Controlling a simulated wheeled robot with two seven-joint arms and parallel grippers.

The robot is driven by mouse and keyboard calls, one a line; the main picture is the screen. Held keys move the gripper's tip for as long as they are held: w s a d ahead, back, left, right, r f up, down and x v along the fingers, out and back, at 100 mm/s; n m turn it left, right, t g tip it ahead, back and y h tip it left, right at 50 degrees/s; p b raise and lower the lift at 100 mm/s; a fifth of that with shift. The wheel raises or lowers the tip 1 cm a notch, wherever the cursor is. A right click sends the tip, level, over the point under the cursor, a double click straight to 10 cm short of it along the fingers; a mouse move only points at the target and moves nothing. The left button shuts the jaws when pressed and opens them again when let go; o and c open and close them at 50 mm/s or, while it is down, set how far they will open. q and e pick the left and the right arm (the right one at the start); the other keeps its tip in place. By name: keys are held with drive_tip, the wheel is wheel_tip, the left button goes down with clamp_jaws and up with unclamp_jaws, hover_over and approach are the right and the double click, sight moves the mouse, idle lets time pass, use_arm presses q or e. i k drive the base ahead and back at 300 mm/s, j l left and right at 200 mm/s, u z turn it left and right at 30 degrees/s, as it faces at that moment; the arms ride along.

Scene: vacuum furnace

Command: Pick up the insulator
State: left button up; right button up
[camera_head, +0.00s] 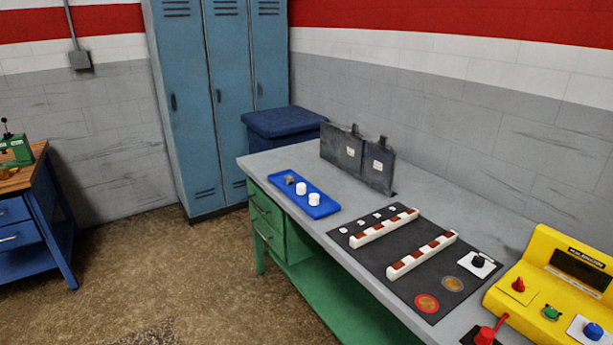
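A small blue tray (279,186) lies near the left end of the grey-topped workbench (262,163). Two short white cylinders stand upright on it: one near the middle (301,188) and one toward its near right end (314,199). They look like ceramic insulators, but I cannot tell which one the task means. A small dark grey piece (289,180) sits on the tray to their left. Neither of my grippers shows in this view.
A dark mat (372,259) holds two white bars with brown blocks (384,229) (422,256). Dark panels (357,158) stand behind the tray. A yellow instrument (546,285) is at the right, with a red-handled item (487,336) before it. Floor left of the bench is clear.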

sight(301, 186)
drive_tip(key=i+j+z, duration=0.1)
drive_tip(key=i+j, duration=0.15)
drive_tip(key=i, duration=0.3)
drive_tip(key=i+j, duration=0.3)
drive_tip(key=i, duration=0.3)
drive_tip(key=i+j+z, duration=0.15)
drive_tip(key=i, duration=0.4)
drive_tip(key=i+j+z, duration=0.1)
drive_tip(key=i+j, duration=0.35)
drive_tip(key=j+z, duration=0.1)
drive_tip(key=z, duration=0.35)
drive_tip(key=i+j+z, duration=0.1)
drive_tip(key=z, duration=0.4)
drive_tip(key=j+z, duration=0.1)
drive_tip(key=z, duration=0.35)
